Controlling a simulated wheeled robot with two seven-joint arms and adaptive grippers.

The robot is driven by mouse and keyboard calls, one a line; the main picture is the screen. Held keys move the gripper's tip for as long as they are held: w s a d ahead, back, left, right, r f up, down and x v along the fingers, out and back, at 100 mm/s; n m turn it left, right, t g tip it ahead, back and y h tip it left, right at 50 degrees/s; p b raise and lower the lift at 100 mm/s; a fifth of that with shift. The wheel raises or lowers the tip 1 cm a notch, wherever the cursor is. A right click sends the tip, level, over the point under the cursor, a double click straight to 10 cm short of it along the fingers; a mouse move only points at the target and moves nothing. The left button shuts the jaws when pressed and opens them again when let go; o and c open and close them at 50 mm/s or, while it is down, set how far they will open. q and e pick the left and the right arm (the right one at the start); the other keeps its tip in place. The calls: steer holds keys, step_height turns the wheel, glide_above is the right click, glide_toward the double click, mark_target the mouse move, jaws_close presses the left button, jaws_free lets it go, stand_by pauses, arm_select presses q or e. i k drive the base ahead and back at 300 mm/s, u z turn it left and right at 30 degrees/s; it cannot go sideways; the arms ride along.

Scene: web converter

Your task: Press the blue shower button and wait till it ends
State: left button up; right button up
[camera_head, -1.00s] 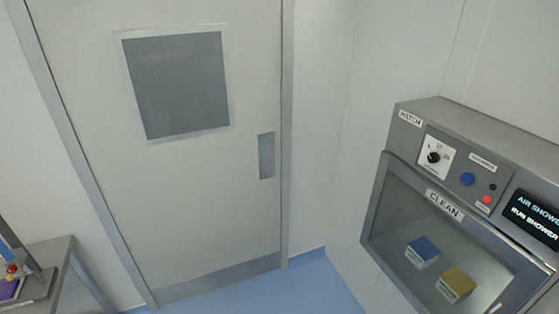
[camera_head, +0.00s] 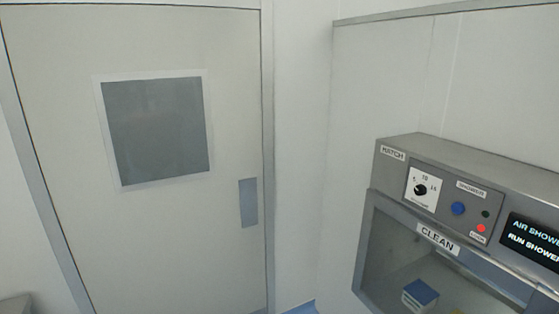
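The blue shower button (camera_head: 458,208) is on the sloped control panel (camera_head: 446,181) of the hatch at the right. A label above it reads SHOWER. Left of it is a black dial (camera_head: 420,190) on a white plate. Right of it are a dark green lamp (camera_head: 486,213) and a lit red lamp (camera_head: 481,228). The display (camera_head: 532,240) reads "AIR SHOWE..." and "RUN SHOWER", cut off by the picture's edge. Neither of my grippers is in view.
Below the panel is a glazed hatch door (camera_head: 437,239) labelled CLEAN, with a blue-topped box (camera_head: 420,294) behind it. A closed white door (camera_head: 225,110) with a grey window stands at the left. A bit of blue floor (camera_head: 301,308) shows between door and hatch.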

mark_target(458, 208)
steer(key=z, duration=1.25)
